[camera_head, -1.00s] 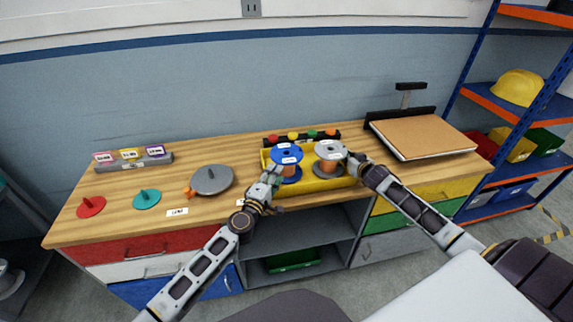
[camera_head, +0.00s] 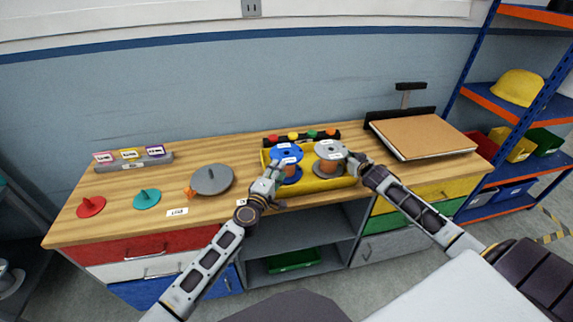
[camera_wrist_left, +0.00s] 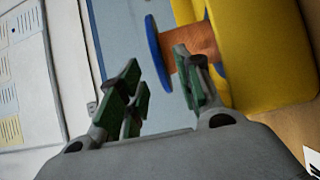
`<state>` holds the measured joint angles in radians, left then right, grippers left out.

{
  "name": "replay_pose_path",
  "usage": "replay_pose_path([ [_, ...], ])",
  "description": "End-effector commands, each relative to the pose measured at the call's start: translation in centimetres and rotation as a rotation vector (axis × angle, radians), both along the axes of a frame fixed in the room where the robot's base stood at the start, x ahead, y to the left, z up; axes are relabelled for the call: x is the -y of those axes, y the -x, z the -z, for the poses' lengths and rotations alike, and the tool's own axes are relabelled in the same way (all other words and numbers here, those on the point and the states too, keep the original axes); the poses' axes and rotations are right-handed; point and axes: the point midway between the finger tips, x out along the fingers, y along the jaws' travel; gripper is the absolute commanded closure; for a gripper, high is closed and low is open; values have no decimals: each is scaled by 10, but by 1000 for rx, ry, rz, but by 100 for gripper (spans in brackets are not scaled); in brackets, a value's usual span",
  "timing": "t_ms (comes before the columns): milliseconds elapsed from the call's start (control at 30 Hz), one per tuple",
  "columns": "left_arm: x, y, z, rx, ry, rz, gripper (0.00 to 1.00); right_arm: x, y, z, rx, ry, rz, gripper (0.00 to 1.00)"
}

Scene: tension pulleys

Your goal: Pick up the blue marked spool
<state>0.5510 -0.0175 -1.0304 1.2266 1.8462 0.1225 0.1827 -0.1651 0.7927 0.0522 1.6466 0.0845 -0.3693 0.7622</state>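The blue spool (camera_head: 288,151), with a white label on its blue top flange and copper winding, stands upright in the yellow tray (camera_head: 322,186). My left gripper (camera_head: 276,174) is at its front left side. In the left wrist view the fingers (camera_wrist_left: 160,88) are apart. The blue flange (camera_wrist_left: 153,50) reaches toward the gap between them, and one finger overlaps the copper winding (camera_wrist_left: 205,40); I cannot tell whether it touches. My right gripper (camera_head: 354,160) is beside the grey spool (camera_head: 331,149), its fingers too small to read.
The grey spool stands right next to the blue one. A rack with colored knobs (camera_head: 293,136) is behind the tray. A brown board (camera_head: 422,137) is at the right.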

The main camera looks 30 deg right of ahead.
Motion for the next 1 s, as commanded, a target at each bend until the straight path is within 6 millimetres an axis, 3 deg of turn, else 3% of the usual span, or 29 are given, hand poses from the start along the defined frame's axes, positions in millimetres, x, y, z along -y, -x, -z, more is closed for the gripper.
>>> replay_pose_path([
  [1000, 25, -22, -1, 1, -1, -1, 65, 0, 0, 0, 0, 0, 0, 100],
])
